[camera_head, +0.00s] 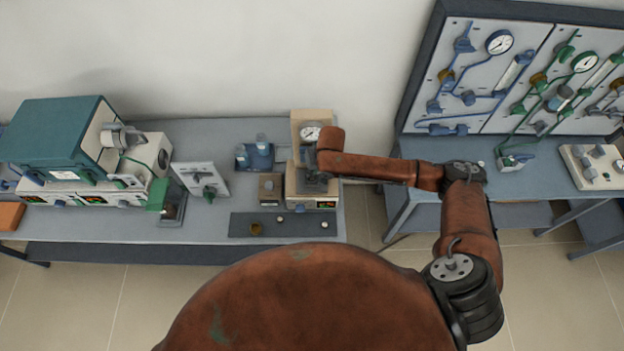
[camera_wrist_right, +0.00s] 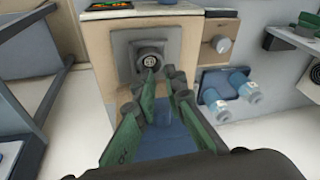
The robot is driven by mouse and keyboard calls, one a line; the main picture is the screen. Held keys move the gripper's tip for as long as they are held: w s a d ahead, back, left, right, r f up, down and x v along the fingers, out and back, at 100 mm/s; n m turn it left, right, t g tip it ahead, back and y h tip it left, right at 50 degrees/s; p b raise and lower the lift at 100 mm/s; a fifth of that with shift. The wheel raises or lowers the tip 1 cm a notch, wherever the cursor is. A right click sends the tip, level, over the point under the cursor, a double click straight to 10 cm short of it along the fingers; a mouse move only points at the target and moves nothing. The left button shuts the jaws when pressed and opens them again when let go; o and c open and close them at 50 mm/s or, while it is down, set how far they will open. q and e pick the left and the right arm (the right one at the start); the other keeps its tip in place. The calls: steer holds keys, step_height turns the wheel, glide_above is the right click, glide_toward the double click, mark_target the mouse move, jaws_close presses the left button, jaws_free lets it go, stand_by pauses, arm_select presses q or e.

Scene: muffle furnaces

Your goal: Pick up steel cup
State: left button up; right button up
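A small, dark grey, round metal piece (camera_wrist_right: 150,58), seen from above with a pale marked centre, sits on the grey square top (camera_wrist_right: 127,50) of a beige bench device. It may be the steel cup, but I cannot tell for sure. My right gripper (camera_wrist_right: 164,82) points at this device from above. Its green fingers stand apart, with the tips just short of the round piece and nothing clearly held between them. In the head view, my right gripper (camera_head: 316,172) is over the beige device (camera_head: 322,192) and hides most of its top. My left gripper is not in view.
Beside the device are a brown box (camera_head: 270,187) with a silver top piece and a blue unit (camera_head: 256,157). A dark mat (camera_head: 300,228) with several small pieces lies in front. A gauge stand (camera_head: 310,118) rises behind. A teal furnace (camera_head: 62,128) stands left.

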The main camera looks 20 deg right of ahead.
mark_target(309, 183)
steer(key=p+x, duration=0.1)
steer(key=x, duration=0.6)
steer(key=shift+w+f, duration=0.1)
steer(key=shift+f, duration=0.2)
steer(key=shift+c, duration=0.3)
jaws_close()
steer(key=shift+d, duration=0.1)
